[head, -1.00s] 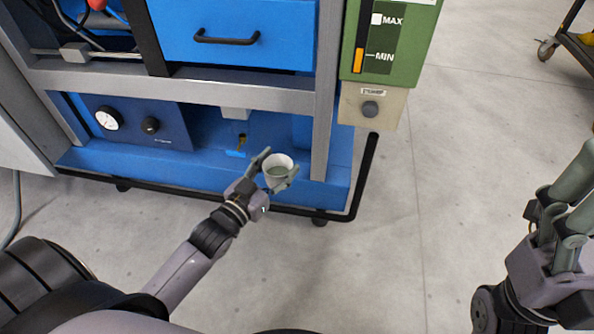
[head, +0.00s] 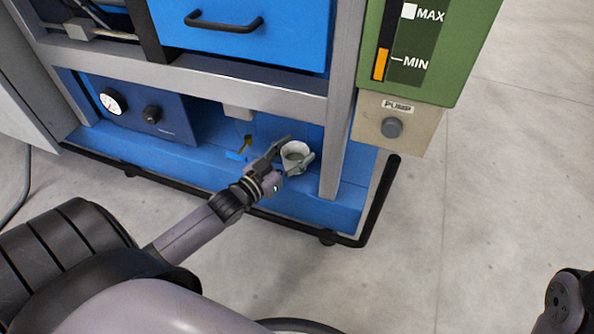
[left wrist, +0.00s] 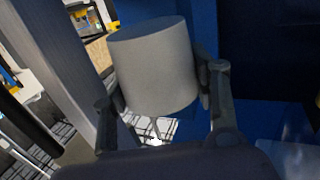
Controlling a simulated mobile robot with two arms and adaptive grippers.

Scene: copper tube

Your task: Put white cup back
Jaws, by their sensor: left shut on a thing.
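The white cup (head: 293,160) is between the fingers of my left gripper (head: 297,149), which is shut on it. In the head view its open top faces up towards the camera, and its inside looks greyish. The cup is over or just in front of the lower blue shelf of the machine, left of a grey upright post; I cannot tell whether it touches the shelf. In the left wrist view the cup (left wrist: 155,70) fills the middle, with a finger on each side. My right gripper is out of view; only part of that arm shows at the lower right.
A brass-coloured tap (head: 246,142) is left of the cup, above the blue shelf (head: 210,160). A grey post (head: 342,120) stands to the right. A pump box (head: 398,124) hangs beyond it. A black rail (head: 378,200) runs along the base. The floor at right is clear.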

